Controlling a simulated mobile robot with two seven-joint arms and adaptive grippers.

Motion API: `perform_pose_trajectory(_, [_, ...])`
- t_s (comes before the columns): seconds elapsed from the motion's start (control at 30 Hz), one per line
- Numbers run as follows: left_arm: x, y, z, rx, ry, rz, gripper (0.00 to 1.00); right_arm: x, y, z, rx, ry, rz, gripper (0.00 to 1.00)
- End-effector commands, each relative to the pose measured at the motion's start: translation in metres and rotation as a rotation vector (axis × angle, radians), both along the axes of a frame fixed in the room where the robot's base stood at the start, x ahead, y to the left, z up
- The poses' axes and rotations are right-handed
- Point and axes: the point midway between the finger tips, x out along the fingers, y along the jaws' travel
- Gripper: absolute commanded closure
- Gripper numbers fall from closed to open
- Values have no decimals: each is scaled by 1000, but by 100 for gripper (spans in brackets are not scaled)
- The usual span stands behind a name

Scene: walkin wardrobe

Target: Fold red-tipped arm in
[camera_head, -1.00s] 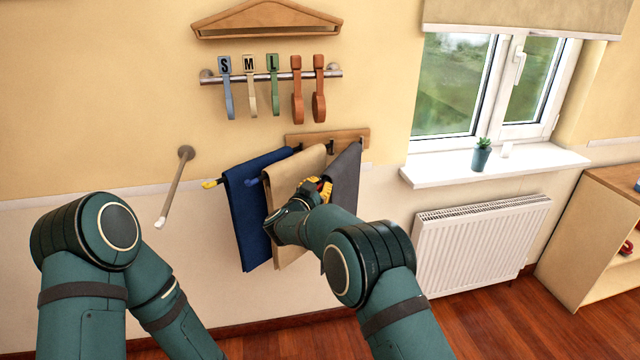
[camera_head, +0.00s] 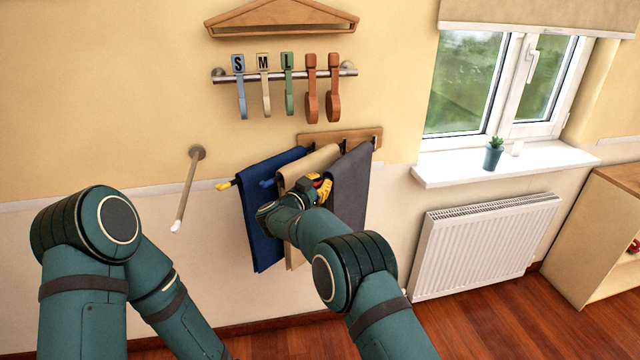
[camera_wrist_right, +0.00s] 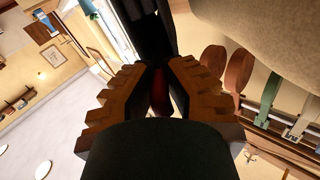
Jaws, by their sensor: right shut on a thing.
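A wooden wall rack (camera_head: 352,137) carries swinging arms with cloths: a navy cloth (camera_head: 262,220) on the yellow-tipped arm (camera_head: 224,185), a beige cloth (camera_head: 303,163) on the blue-tipped arm (camera_head: 266,183), and a grey cloth (camera_head: 352,185) at the right. My right gripper (camera_head: 321,187), with yellow fingers, is at the grey cloth's left front edge, in front of the beige cloth. In the right wrist view it is shut on the red tip (camera_wrist_right: 160,92) of the red-tipped arm, beside dark cloth (camera_wrist_right: 150,30). The rest of that arm is hidden. My left gripper is out of view.
A wooden rod (camera_head: 187,190) with a white end sticks out from the wall at the left. Above the rack hang a rail (camera_head: 215,75) with size tags and a wooden hanger (camera_head: 285,15). A radiator (camera_head: 485,245) and window sill (camera_head: 525,162) stand to the right.

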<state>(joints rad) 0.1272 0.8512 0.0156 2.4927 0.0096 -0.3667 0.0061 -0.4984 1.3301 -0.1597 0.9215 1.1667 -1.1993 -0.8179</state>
Motion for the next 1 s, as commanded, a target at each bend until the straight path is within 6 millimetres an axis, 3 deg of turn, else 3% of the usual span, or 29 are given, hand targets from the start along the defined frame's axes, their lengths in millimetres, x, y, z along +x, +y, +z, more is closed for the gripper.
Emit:
perform_pose_trajectory(0.1, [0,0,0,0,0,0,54,2,-4,6,-2,-11,-5,100])
perform_pose_trajectory(0.13, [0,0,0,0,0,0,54,2,-4,6,-2,-11,-5,82])
perform_pose_trajectory(0.2, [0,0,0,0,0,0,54,1,-3,5,-2,-10,-5,57])
perform_pose_trajectory(0.23, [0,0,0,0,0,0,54,1,-3,5,-1,-9,-4,54])
perform_pose_trajectory(0.67, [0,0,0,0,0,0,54,-7,5,2,0,-2,2,54])
perform_pose_trajectory(1.0, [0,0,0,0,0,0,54,-61,41,2,0,-3,2,54])
